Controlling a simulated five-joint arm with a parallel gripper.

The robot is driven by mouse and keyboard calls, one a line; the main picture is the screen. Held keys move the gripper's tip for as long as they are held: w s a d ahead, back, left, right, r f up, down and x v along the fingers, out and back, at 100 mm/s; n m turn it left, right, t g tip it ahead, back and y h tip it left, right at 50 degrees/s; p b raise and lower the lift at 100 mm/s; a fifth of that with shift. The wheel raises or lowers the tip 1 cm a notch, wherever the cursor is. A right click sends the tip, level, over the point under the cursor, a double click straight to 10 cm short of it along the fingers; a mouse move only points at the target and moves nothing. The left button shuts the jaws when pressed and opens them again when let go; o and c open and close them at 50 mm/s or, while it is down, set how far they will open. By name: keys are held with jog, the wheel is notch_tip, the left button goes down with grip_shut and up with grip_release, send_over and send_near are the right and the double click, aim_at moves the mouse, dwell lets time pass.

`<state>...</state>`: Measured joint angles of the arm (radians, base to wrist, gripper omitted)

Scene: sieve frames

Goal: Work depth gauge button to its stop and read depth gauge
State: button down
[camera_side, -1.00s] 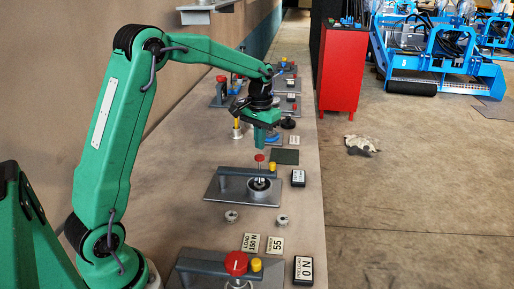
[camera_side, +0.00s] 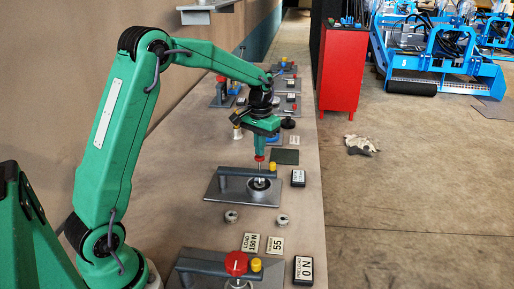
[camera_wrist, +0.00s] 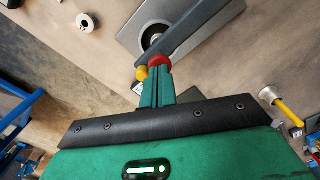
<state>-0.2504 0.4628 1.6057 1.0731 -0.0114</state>
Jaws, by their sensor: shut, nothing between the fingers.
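The depth gauge, a grey plate (camera_side: 220,190) with a dark bridge arm over a round cup (camera_side: 262,190), stands mid-bench. Its red button (camera_side: 259,158) sits on a thin upright stem, with a yellow knob (camera_side: 272,167) just to the right. My gripper (camera_side: 260,150) is shut and points down, its tips at the top of the red button, touching or nearly so. In the wrist view the shut fingers (camera_wrist: 157,88) end at the red button (camera_wrist: 159,61), beside the yellow knob (camera_wrist: 142,73). A black display (camera_side: 298,178) stands right of the plate; its reading is too small to tell.
Nearer is another fixture with a red button (camera_side: 236,263) and a display (camera_side: 303,270) reading 0 N. Cards (camera_side: 251,243) reading LOAD 150 N and 55 lie behind it. Two metal rings (camera_side: 231,216) lie between the fixtures. More fixtures stand farther back.

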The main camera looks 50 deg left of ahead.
jog(key=shift+f, duration=1.15)
dwell(0.9)
jog(key=shift+r, duration=0.15)
jog(key=shift+r, duration=1.45)
jog(key=shift+r, duration=0.15)
jog(key=shift+r, duration=1.4)
jog(key=shift+r, duration=0.1)
notch_tip(320, 180, up, 4)
jog(key=shift+f, duration=0.1)
jog(key=shift+s+d, duration=0.1)
jog(key=shift+d, duration=0.05)
